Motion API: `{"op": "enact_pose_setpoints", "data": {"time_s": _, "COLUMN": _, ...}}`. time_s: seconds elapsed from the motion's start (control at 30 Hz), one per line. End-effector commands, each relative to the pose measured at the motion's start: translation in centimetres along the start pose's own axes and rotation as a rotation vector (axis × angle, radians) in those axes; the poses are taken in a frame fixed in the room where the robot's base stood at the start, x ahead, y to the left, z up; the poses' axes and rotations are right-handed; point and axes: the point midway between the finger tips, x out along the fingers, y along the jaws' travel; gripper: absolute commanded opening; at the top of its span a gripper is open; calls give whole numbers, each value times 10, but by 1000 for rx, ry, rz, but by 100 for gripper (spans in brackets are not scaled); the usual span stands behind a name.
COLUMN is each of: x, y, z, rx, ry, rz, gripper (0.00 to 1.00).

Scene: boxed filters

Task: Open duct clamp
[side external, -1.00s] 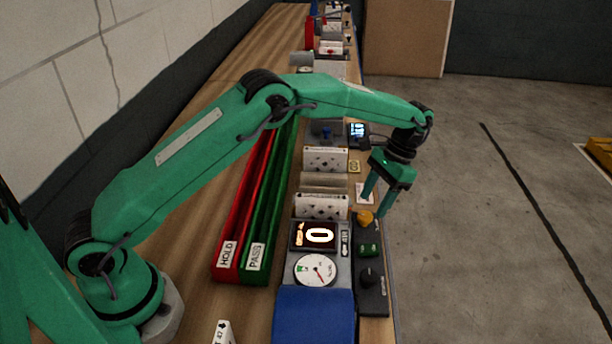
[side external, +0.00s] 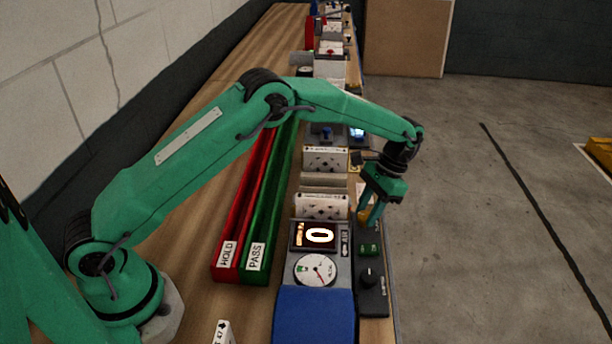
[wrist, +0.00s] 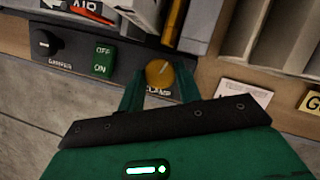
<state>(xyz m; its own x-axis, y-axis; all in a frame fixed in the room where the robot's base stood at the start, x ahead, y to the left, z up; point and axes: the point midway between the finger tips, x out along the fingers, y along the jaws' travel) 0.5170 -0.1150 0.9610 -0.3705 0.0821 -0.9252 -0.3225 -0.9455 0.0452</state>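The clamp knob is a round yellow-orange knob (wrist: 158,72) on a dark control panel, with a partly hidden CLAMP label beside it in the wrist view. In the side view the same knob (side external: 362,215) is mostly hidden behind a finger. My gripper (wrist: 160,84) points down at the panel, its two green fingers one on either side of the knob. They look open; I cannot tell whether they touch it. In the side view my gripper (side external: 369,216) is low over the panel.
A green OFF/ON switch (wrist: 103,60) and a black knob (wrist: 48,42) share the panel. A lit display (side external: 318,235) and a round gauge (side external: 316,270) stand beside it. Boxed filters (side external: 321,205) are close by. Red and green troughs (side external: 262,215) lie left. The floor side is clear.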

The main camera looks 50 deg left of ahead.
Motion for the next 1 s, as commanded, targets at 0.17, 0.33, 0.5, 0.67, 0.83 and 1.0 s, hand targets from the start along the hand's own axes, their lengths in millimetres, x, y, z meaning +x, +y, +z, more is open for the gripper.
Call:
{"op": "enact_pose_setpoints", "data": {"time_s": 0.17, "x": 0, "y": 2, "z": 0, "rx": -9, "ry": -1, "rz": -1, "gripper": 11}}
{"op": "enact_pose_setpoints", "data": {"time_s": 0.33, "x": 0, "y": 2, "z": 0, "rx": -82, "ry": -4, "rz": -1, "gripper": 11}}
{"op": "enact_pose_setpoints", "data": {"time_s": 0.5, "x": -1, "y": 1, "z": 0, "rx": -203, "ry": -2, "rz": 0, "gripper": 11}}
{"op": "enact_pose_setpoints", "data": {"time_s": 0.67, "x": -1, "y": -1, "z": 0, "rx": -300, "ry": 4, "rz": 1, "gripper": 11}}
{"op": "enact_pose_setpoints", "data": {"time_s": 0.83, "x": -1, "y": -2, "z": 0, "rx": -339, "ry": 7, "rz": 2, "gripper": 11}}
{"op": "enact_pose_setpoints", "data": {"time_s": 1.0, "x": -1, "y": -3, "z": 0, "rx": -341, "ry": 8, "rz": 3, "gripper": 11}}
